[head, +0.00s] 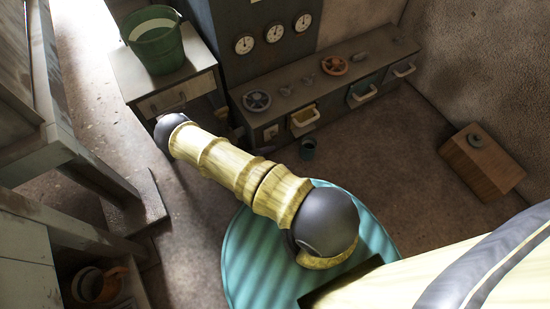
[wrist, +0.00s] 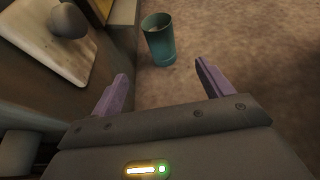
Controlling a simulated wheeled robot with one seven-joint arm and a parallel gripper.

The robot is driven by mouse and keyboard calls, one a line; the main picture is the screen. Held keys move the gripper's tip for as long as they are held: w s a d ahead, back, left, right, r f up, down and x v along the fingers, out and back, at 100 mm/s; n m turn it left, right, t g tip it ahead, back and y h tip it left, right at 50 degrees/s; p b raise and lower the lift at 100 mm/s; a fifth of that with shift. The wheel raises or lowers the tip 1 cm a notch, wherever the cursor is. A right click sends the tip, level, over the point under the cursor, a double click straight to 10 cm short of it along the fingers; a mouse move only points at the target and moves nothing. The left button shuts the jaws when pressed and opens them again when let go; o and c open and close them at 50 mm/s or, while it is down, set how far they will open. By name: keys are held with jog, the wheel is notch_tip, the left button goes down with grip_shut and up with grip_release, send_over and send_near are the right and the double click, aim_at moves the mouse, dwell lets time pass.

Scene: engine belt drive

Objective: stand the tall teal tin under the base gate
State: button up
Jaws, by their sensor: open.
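The tall teal tin (wrist: 159,42) stands upright on the brown floor in the wrist view, its open top showing. My gripper (wrist: 160,68) is open and empty in the wrist view, with two purple fingers. The tin shows beyond the fingertips, roughly in line with the gap between them and apart from them. My gripper is hidden in the head view. I cannot pick out the base gate for sure in either view.
The low bench (head: 335,76) carries several handwheels and has pulled-out drawers. A green bucket (head: 155,45) stands on a side table at the left. A wooden box (head: 482,162) sits at the right. The floor between bench and box is clear. A pale plate with a grey knob (wrist: 70,20) is close at the upper left.

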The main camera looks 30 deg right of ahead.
aim_at(303, 150)
jog(key=shift+d, duration=0.1)
jog(key=b+x, duration=0.2)
jog(key=x, duration=0.3)
jog(key=b+x, duration=0.3)
jog(key=x, duration=0.2)
jog(key=b+x, duration=0.3)
jog(key=x, duration=0.3)
jog(key=shift+f, duration=0.25)
jog(key=shift+w+d+f, duration=0.15)
jog(key=shift+d, duration=0.35)
